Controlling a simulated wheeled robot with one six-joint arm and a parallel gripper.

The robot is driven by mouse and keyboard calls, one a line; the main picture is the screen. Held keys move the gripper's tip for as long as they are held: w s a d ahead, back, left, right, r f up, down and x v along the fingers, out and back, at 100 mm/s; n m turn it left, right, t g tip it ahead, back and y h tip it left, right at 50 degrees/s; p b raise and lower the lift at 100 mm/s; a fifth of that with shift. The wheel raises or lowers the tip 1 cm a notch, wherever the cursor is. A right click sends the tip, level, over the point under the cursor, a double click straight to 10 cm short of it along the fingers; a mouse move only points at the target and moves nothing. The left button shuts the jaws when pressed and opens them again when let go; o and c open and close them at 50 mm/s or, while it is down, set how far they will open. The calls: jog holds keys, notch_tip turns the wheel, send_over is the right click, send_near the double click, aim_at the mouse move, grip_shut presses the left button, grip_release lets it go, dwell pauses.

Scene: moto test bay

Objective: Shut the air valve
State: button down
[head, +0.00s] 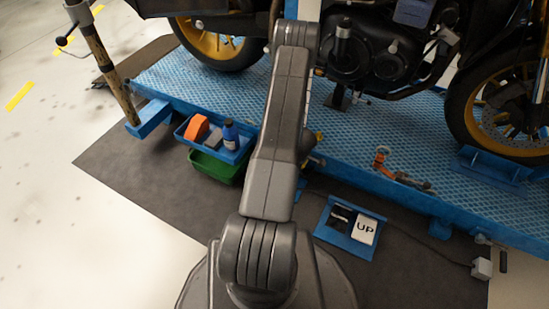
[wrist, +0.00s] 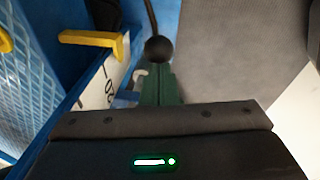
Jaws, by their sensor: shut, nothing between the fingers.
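My gripper (wrist: 158,72) shows in the wrist view as dark green fingers, closed together with nothing between them. A black ball knob (wrist: 158,49) on a thin dark rod is right at the fingertips; I cannot tell whether they touch. In the head view my arm hides the gripper. No part is clearly marked as the air valve. A small orange-red fitting (head: 380,157) stands on the front edge of the blue platform, right of my arm, with a metal fitting (head: 414,184) beside it. I cannot tell whether either is the valve, or which way a handle points.
A motorcycle (head: 385,58) stands on the blue platform (head: 375,125). A blue tray (head: 190,138) and green bin (head: 213,167) are left of my arm. A blue "UP" box (head: 345,244) lies on the mat. A yellow bracket (wrist: 95,39) is close left of the fingers.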

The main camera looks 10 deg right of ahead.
jog(key=s+d+f+t+y, duration=0.2)
jog(key=s+d+f+y, duration=0.1)
jog(key=f, duration=0.3)
jog(key=shift+d+t+y+b, duration=0.3)
jog(key=shift+d+y+b, duration=0.05)
jog(key=shift+d+y, duration=0.2)
jog(key=shift+f, duration=0.1)
dwell(0.3)
